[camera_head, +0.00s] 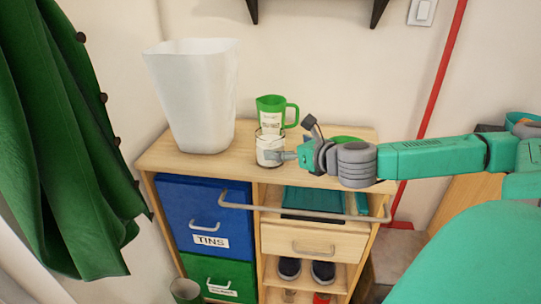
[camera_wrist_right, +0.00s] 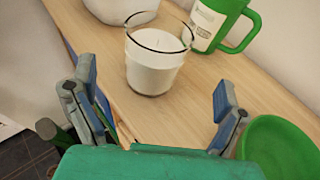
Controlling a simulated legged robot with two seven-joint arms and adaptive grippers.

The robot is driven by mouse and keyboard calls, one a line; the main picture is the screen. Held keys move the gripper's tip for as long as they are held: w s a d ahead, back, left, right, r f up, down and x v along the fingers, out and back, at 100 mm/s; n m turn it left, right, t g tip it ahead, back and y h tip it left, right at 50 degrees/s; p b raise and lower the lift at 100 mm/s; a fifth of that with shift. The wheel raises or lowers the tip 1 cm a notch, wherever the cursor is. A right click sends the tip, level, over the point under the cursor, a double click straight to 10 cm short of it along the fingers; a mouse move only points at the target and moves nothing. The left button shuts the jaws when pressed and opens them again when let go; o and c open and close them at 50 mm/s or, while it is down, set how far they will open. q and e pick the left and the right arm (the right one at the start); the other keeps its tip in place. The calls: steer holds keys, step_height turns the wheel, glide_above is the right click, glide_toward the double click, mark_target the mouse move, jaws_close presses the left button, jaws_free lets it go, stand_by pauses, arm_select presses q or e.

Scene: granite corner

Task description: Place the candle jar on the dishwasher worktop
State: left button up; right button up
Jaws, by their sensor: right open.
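The candle jar (camera_head: 269,150) is a clear glass with white wax, standing upright on the wooden top of a cabinet. In the right wrist view the candle jar (camera_wrist_right: 155,70) stands ahead of my fingers, with its wick showing. My right gripper (camera_head: 285,156) comes in from the right, beside the jar. In the right wrist view the right gripper (camera_wrist_right: 155,103) is open and empty, its fingers apart and the jar beyond the gap between them. My left gripper is not in view. I cannot identify a dishwasher worktop in these views.
A white bin (camera_head: 195,95) stands left on the cabinet top (camera_head: 205,166). A green mug (camera_head: 276,113) stands just behind the jar. A green bowl (camera_wrist_right: 277,148) sits right of my fingers. A metal rail (camera_head: 290,211) runs along the cabinet front. A green coat (camera_head: 60,140) hangs left.

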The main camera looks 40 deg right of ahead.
mark_target(270, 140)
steer(key=shift+w+f+b, duration=0.2)
steer(key=shift+w+b, duration=0.2)
steer(key=shift+w, duration=0.25)
steer(key=shift+w+a+r, duration=0.15)
steer(key=shift+w+a, duration=0.2)
steer(key=shift+w+b, duration=0.4)
steer(key=shift+b, duration=0.1)
steer(key=x, duration=0.1)
steer(key=b+x, duration=0.1)
steer(key=x, duration=0.2)
steer(key=shift+s+d+b, duration=0.1)
steer(key=shift+d+b, duration=0.2)
steer(key=shift+b, duration=0.05)
steer(key=shift+w, duration=0.25)
steer(key=shift+a, duration=0.1)
